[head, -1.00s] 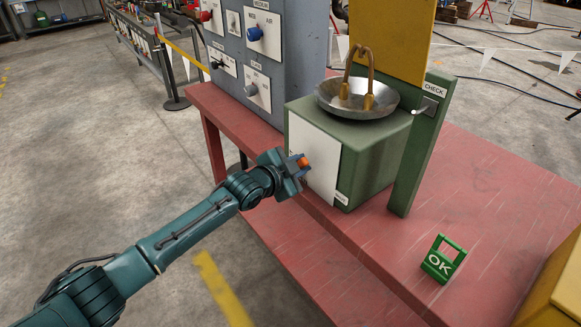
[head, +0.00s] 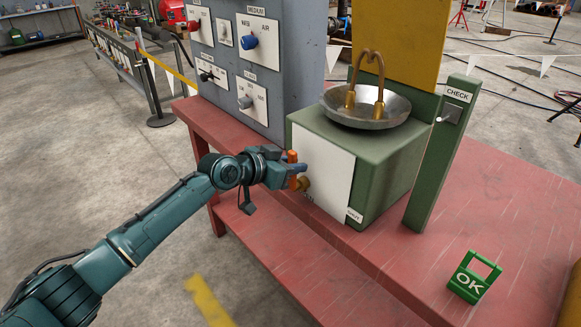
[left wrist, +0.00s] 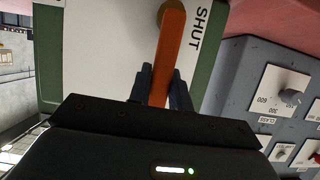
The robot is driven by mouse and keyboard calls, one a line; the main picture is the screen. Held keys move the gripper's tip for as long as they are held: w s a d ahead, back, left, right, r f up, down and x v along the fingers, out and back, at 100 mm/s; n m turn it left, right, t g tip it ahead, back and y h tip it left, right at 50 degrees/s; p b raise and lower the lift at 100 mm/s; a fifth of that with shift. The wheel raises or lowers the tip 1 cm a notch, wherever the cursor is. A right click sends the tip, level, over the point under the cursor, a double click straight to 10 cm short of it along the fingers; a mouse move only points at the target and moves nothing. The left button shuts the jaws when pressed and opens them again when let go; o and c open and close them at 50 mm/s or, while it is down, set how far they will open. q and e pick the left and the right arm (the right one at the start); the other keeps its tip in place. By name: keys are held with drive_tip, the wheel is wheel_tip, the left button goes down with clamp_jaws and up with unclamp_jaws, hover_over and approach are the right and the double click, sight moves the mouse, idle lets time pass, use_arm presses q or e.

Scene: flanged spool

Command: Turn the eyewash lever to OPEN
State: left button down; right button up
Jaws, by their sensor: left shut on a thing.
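The eyewash lever (head: 292,157) is an orange handle on a brass hub (head: 303,184), in front of the white plate (head: 328,172) of a green box. My left gripper (head: 290,172) is at the plate's left edge, shut on the lever. In the left wrist view the lever (left wrist: 169,62) runs between the two dark fingers (left wrist: 160,88) up to the hub. My right gripper is not in view.
A steel bowl (head: 366,112) with brass spouts tops the green box. A grey panel (head: 232,75) with knobs stands to its left. A green CHECK post (head: 438,165) stands right. A green OK tag (head: 474,279) is on the red bench (head: 400,262), which is clear around it.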

use_arm(q)
drive_tip(key=shift+w, duration=0.1)
idle(0.4)
drive_tip(key=c, duration=1.3)
unclamp_jaws()
drive_tip(key=shift+a, duration=0.1)
drive_tip(key=v, duration=1.3)
drive_tip(key=shift+f+b, duration=0.1)
drive_tip(key=shift+b, duration=0.2)
